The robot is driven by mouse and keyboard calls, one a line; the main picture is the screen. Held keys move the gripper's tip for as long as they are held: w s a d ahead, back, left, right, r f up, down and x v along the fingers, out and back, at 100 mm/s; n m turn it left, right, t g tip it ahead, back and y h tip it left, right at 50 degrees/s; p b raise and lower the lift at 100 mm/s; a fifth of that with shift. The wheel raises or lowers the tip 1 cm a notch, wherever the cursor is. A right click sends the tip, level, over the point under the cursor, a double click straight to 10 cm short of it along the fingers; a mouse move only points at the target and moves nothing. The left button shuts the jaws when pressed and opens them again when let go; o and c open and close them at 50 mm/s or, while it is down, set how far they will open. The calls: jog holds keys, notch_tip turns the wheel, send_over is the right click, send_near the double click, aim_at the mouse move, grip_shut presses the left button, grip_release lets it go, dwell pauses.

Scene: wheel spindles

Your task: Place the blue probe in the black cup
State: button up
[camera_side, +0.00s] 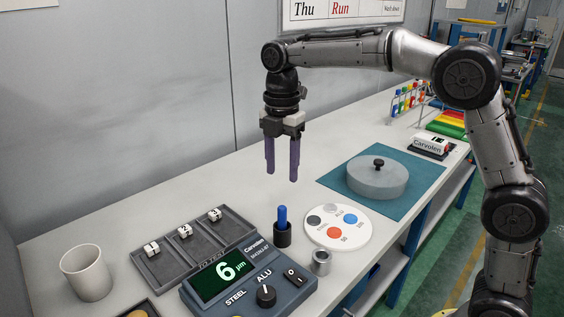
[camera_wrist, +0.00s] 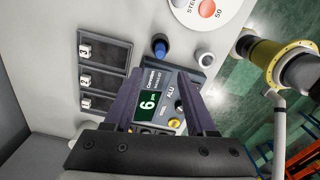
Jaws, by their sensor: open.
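The blue probe (camera_side: 282,215) stands upright with its lower end inside the black cup (camera_side: 283,237), on the bench behind the gauge. In the wrist view the probe (camera_wrist: 160,47) shows from above as a blue end, with the dark cup mostly hidden around it. My gripper (camera_side: 282,176) is open and empty, fingers pointing down, above the bench and clear of the probe. In the wrist view its two purple fingers (camera_wrist: 157,98) frame the gauge, with the probe beyond the tips.
The gauge (camera_side: 290,297) reads 6 µm, with a grey tray (camera_side: 176,263) of several numbered blocks beside it. A white mug (camera_side: 86,272) stands left. A silver cylinder (camera_side: 321,263) and white disc (camera_side: 352,235) are near the cup. A round grey block (camera_side: 377,182) sits on a teal mat (camera_side: 424,172).

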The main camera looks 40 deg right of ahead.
jog(key=s+d+r+m+t, duration=0.2)
jog(key=s+m, duration=0.3)
jog(key=s, duration=0.2)
jog(key=s+d+r+m+t, duration=0.1)
jog(key=s+d+r+m, duration=0.1)
jog(key=s+m, duration=0.45)
jog(key=s+f+m+t, duration=0.1)
jog(key=s+f+m, duration=0.2)
jog(key=s, duration=0.4)
jog(key=s+d+f+m+t, duration=0.1)
jog(key=s+f+m, duration=0.2)
jog(key=s+m, duration=0.2)
jog(key=shift+s+d+f+m+t, duration=0.3)
jog(key=shift+s+f+m, duration=0.1)
jog(key=shift+s, duration=0.65)
jog(key=shift+c, duration=0.3)
